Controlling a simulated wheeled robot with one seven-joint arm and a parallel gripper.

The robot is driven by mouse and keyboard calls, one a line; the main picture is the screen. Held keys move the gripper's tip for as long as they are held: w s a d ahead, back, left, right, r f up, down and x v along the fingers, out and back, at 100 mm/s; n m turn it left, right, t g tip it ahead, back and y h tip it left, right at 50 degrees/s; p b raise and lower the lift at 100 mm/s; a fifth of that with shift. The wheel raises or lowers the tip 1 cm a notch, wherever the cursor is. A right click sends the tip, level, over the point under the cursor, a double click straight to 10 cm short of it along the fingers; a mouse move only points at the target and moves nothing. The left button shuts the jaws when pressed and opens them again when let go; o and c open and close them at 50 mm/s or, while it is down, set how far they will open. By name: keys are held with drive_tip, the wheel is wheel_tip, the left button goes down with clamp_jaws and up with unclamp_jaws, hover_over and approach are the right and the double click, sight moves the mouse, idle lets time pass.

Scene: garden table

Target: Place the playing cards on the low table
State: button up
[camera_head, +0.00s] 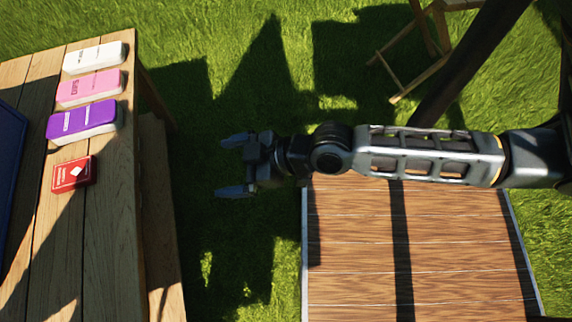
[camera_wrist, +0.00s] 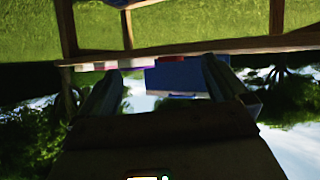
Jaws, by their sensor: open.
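The playing cards are a small red box with a white diamond (camera_head: 73,174), lying on the wooden table (camera_head: 112,215) at the left, near its right edge. The low table, as I take it, is the brown plank top with a pale metal rim (camera_head: 350,250) at the lower right, under my arm. My gripper (camera_head: 226,166) is open and empty, over the grass between the two tables, its fingers pointing left toward the cards but well apart from them. Both fingers also show in the wrist view (camera_wrist: 160,80).
Purple (camera_head: 82,121), pink (camera_head: 90,87) and white (camera_head: 94,57) boxes lie in a row beyond the cards. A dark blue object (camera_head: 8,165) stands at the left edge; something blue (camera_wrist: 185,75) shows between the fingers. A wooden chair (camera_head: 415,65) stands behind. The low table's visible top is clear.

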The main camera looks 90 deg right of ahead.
drive_tip(key=s+a+r+t, duration=0.2)
drive_tip(key=s+a+r, duration=0.5)
drive_tip(key=s+r, duration=0.4)
wheel_tip(320, 180, up, 3)
drive_tip(key=shift+s+a+f+m+y, duration=0.2)
drive_tip(key=shift+m+y, duration=0.1)
drive_tip(key=shift+m, duration=0.1)
